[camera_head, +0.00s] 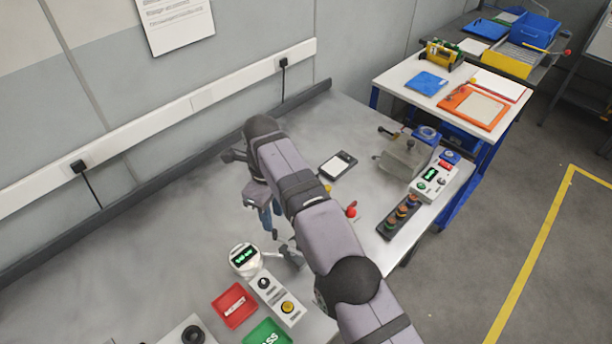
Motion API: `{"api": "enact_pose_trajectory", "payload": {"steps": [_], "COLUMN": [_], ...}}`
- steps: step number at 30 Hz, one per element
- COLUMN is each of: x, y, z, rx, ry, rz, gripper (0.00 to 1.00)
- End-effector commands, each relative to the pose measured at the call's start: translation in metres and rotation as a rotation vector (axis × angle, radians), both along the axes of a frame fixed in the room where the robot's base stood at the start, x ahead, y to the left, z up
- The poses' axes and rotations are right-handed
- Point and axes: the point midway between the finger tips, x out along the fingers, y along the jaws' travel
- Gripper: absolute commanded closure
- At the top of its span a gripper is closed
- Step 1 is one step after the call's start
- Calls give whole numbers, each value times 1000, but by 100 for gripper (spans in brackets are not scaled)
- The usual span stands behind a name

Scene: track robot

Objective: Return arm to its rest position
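My arm reaches from the bottom right up over the grey workbench (150,235), with its elbow and links across the middle of the picture. My gripper (270,220) hangs below the far end of the arm, pointing down over the bench. It is small and partly hidden by the arm links. I cannot make out whether its fingers are apart or closed, and no held object can be made out.
Near the gripper are a round gauge with a green display (243,258), a control box with knobs (276,298) and a red tray (234,305). A black-framed pad (337,166), a grey vise-like fixture (402,160) and a button strip (399,217) lie right. The bench's left is clear.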

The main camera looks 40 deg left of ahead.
Motion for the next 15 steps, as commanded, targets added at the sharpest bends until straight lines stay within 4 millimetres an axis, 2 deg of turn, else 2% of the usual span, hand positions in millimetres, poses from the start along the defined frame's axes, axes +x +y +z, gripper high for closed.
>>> {"api": "enact_pose_trajectory", "payload": {"steps": [5,8,11,15], "x": [7,25,53,104], "y": [-3,-11,-28,-68], "z": [2,7,14,26], "rx": [0,0,0,-1], "ry": [0,-1,-1,-2], "rz": [9,34,82,182], "gripper": [69,69,69,69]}}
